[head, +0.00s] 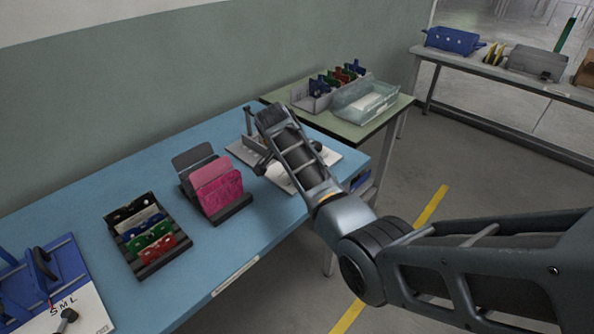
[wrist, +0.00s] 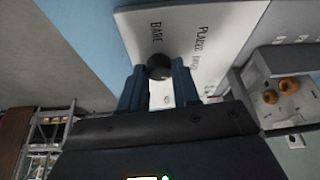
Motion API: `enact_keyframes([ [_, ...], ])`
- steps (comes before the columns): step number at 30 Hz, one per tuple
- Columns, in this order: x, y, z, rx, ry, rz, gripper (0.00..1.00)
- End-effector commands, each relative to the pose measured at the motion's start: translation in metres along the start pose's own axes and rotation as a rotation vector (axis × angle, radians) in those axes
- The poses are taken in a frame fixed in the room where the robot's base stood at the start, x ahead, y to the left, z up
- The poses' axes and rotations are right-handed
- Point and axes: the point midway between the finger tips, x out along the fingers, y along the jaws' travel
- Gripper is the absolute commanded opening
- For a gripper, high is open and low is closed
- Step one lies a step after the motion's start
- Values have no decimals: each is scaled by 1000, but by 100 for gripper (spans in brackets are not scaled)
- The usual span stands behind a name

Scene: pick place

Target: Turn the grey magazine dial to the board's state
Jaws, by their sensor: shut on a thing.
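The dial's dark round knob (wrist: 158,65) sits on a white plate (wrist: 200,28) in the wrist view. The plate carries printed words, among them BARE and PLACED; the other print is partly hidden. My gripper (wrist: 159,76) has its two blue fingers shut on the knob, one on each side. Which word the dial points to cannot be told. In the head view the white plate (head: 325,154) lies at the right end of the blue table, with my arm over it; the fingers and knob are hidden there.
The blue table (head: 90,205) also bears a pink piece (head: 216,188) in a dark stand, a black rack (head: 165,258) of coloured cards, and a blue board (head: 50,270) marked S M L. A green table (head: 385,112) holds a clear bin (head: 365,101). Grey housing with orange knobs (wrist: 288,86) is close by.

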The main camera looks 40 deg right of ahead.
Motion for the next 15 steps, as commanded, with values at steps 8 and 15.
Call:
enact_keyframes([
  [8, 2, -4, 1, 243, -1, 99, 1],
  [15, 3, -5, 0, 454, -1, 186, 1],
])
